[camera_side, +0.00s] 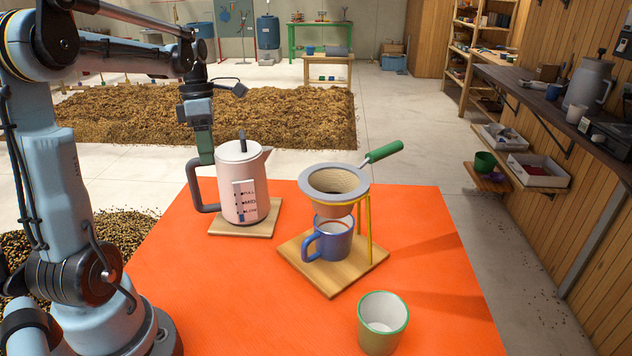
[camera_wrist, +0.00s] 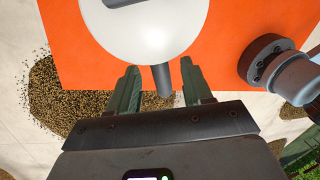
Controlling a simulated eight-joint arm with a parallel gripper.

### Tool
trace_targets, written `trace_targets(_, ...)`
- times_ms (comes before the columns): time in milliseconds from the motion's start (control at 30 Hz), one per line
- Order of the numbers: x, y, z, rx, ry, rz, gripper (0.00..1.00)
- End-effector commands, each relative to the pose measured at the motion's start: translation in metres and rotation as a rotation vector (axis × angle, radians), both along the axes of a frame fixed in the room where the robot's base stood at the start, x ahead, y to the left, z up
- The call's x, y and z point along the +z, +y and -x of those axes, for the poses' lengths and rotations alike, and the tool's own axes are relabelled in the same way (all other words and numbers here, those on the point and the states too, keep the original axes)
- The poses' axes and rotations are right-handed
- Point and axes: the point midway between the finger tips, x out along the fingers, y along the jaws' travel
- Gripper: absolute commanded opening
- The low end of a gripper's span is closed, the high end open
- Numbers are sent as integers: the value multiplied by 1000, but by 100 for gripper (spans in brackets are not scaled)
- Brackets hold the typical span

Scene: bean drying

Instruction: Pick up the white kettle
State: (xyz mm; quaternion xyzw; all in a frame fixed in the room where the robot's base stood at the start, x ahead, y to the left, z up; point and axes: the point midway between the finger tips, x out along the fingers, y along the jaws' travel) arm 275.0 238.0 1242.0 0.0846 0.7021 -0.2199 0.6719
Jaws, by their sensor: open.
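The white kettle (camera_side: 237,170) stands upright on a square wooden board (camera_side: 262,222) at the back left of the orange table. It has a dark knob on its lid, a level window on its front and a grey handle (camera_side: 197,190) on its left. My gripper (camera_side: 204,155) points down at the top of this handle. In the wrist view my gripper (camera_wrist: 160,86) is open, its two green fingers on either side of the handle (camera_wrist: 162,79), with the kettle's white top (camera_wrist: 150,45) just ahead. Contact between fingers and handle cannot be made out.
Right of the kettle, a grey dripper (camera_side: 320,180) with yellow legs and a green-handled tool stands over a blue mug (camera_side: 328,240) on a wooden base (camera_side: 345,278). A green-rimmed cup (camera_side: 382,322) stands at the front right. The orange table (camera_side: 235,290) is clear at front left.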

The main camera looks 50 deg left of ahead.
Motion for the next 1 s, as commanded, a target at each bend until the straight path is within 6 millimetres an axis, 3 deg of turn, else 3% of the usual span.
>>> trace_targets(200,-24,-5,1,-1,0,0,50)
trace_targets(533,-29,-6,2,0,0,0,50)
trace_targets(867,-28,-6,2,0,-1,0,0)
trace_targets(1000,-28,-6,2,0,-1,0,0)
